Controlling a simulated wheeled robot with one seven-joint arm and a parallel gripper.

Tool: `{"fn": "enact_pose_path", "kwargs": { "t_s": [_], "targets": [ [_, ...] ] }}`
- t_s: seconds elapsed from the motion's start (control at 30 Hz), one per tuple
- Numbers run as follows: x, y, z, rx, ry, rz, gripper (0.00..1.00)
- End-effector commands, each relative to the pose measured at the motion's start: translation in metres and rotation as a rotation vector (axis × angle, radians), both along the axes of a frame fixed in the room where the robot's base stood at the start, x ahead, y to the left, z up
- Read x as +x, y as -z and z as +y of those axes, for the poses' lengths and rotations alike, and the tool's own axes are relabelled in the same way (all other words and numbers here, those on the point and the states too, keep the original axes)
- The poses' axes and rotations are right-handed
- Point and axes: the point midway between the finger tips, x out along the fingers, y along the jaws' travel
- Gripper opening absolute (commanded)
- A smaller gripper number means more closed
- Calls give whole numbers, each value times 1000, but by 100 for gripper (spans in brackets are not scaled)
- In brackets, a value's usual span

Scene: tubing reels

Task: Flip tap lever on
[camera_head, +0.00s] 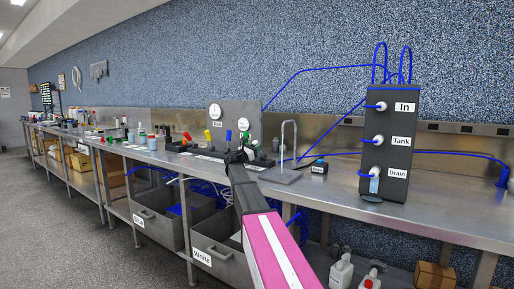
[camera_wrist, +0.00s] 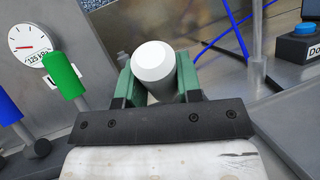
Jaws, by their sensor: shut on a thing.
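My gripper (camera_wrist: 157,88) has its two green fingers closed on either side of a white cylindrical handle (camera_wrist: 154,62), which looks like a tap lever grip. The handle's lower part and its joint are hidden behind the fingers and the gripper body. In the head view my gripper (camera_head: 240,155) is at the row of levers in front of the grey gauge panel (camera_head: 230,113), and the white handle cannot be made out clearly. A green lever (camera_wrist: 63,74) and a blue lever (camera_wrist: 9,107) stand to the left of my gripper in the wrist view, apart from it.
Red (camera_head: 187,136), yellow (camera_head: 207,135) and blue levers line the bench (camera_head: 330,185). A metal spout (camera_head: 289,135) and a small labelled button box (camera_head: 319,167) stand to the right. A black tank unit (camera_head: 392,150) with blue tubing is farther right. Grey bins (camera_head: 160,222) sit below.

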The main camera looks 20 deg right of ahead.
Motion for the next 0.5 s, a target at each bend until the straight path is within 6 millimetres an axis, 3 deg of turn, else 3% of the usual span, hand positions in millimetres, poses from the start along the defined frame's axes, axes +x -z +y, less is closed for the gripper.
{"fn": "enact_pose_path", "kwargs": {
  "t_s": [0.17, 0.2, 0.27, 0.5],
  "targets": [
    [-1, 1, 1, 2, 0, -2, 0],
    [-1, 1, 1, 2, 0, -2, 39],
    [-2, 1, 1, 2, 0, -2, 58],
    [-1, 1, 0, 3, 0, -1, 58]
  ]
}}
